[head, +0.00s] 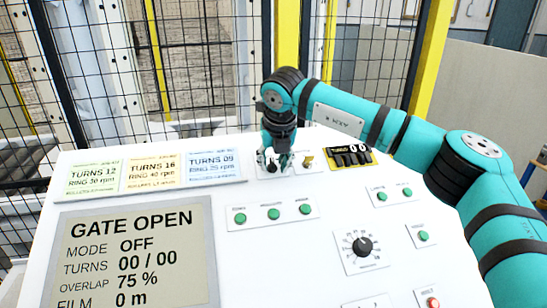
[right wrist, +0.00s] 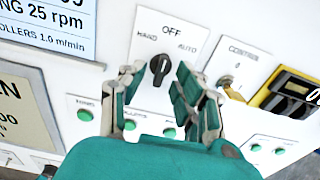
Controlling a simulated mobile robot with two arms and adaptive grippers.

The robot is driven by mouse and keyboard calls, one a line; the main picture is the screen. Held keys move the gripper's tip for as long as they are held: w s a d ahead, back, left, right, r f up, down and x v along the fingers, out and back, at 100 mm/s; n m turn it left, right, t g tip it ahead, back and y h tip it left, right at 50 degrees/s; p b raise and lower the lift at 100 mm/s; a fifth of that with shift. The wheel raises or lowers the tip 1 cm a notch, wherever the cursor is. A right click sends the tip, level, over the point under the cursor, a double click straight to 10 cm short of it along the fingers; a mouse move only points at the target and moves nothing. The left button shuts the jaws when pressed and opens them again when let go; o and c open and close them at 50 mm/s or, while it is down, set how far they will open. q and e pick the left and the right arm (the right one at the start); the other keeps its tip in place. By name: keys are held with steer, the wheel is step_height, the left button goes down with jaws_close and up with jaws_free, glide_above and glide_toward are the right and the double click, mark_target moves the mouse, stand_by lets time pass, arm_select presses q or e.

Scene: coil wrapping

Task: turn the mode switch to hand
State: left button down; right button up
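The mode switch (right wrist: 160,69) is a black knob on a white plate marked HAND at left, OFF at the top and AUTO at right. Its long grip stands toward OFF in the right wrist view. My right gripper (right wrist: 157,80) is open, with one finger on each side of the knob in that view and gaps between. I cannot tell whether the fingertips are level with the knob. In the head view my right gripper (head: 278,160) points down over the switch plate and hides most of the knob. My left gripper is not in view.
A yellow-handled control switch (head: 308,160) and a yellow-framed turns counter (head: 350,156) sit close right of the mode switch. Green buttons (head: 273,214) lie below. The panel screen (head: 135,255) reads GATE OPEN, MODE OFF. A black dial (head: 362,247) is lower right. Mesh fencing stands behind.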

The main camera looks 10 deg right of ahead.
steer(key=shift+w+f, duration=0.1)
steer(key=shift+f, duration=0.2)
jaws_close()
